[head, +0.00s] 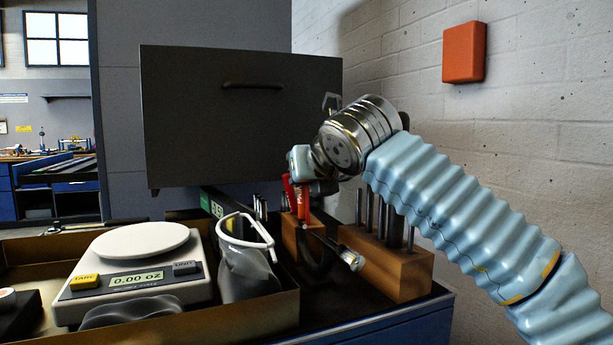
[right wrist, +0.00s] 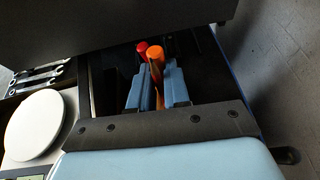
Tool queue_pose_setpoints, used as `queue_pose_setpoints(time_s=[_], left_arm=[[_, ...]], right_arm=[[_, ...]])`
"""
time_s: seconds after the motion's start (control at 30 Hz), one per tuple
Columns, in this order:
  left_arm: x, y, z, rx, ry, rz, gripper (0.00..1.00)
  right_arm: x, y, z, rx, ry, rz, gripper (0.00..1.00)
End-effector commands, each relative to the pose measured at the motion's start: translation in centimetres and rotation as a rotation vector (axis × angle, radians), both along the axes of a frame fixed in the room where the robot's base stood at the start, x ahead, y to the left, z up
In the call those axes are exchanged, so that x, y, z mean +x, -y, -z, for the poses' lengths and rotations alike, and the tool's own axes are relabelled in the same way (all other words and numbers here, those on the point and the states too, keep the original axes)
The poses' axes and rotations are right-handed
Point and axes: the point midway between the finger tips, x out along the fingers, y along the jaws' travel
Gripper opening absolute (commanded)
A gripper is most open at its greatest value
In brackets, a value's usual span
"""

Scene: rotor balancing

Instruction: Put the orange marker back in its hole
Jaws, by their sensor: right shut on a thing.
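My right gripper (head: 312,186) comes in from the right in the head view and points down. It is shut on the orange marker (head: 305,207), which is roughly upright. In the right wrist view the orange marker's cap (right wrist: 155,52) sticks out between the two blue fingers (right wrist: 159,88). A red marker (head: 288,192) stands close beside it and also shows in the right wrist view (right wrist: 142,48). A small wooden block (head: 290,234) is below the markers. Its holes are hidden, and I cannot tell whether the orange marker's lower end is in one. My left gripper is out of view.
A wooden block (head: 400,275) with several upright metal pins stands just right. A scale (head: 140,268) reading 0.00 oz and safety glasses (head: 247,240) are in a tray (head: 270,318) at left. A dark cabinet (head: 235,120) is behind; a brick wall (head: 540,120) is at right.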

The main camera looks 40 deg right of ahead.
Motion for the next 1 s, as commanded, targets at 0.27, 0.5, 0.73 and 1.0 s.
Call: queue_pose_setpoints(time_s=[0.27, 0.5, 0.73, 1.0], left_arm=[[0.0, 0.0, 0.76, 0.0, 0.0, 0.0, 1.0], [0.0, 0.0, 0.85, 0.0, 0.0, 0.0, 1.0], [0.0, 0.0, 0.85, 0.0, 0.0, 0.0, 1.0], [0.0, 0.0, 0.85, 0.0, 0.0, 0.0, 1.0]], right_arm=[[-0.01, 0.02, 0.95, 0.001, 0.0, 0.0, 0.0], [-0.02, 0.02, 1.11, 0.001, 0.001, 0.0, 0.0], [-0.01, 0.02, 1.1, 0.0, 0.001, 0.0, 0.32], [-0.01, 0.01, 1.1, 0.0, 0.0, 0.0, 0.46]])
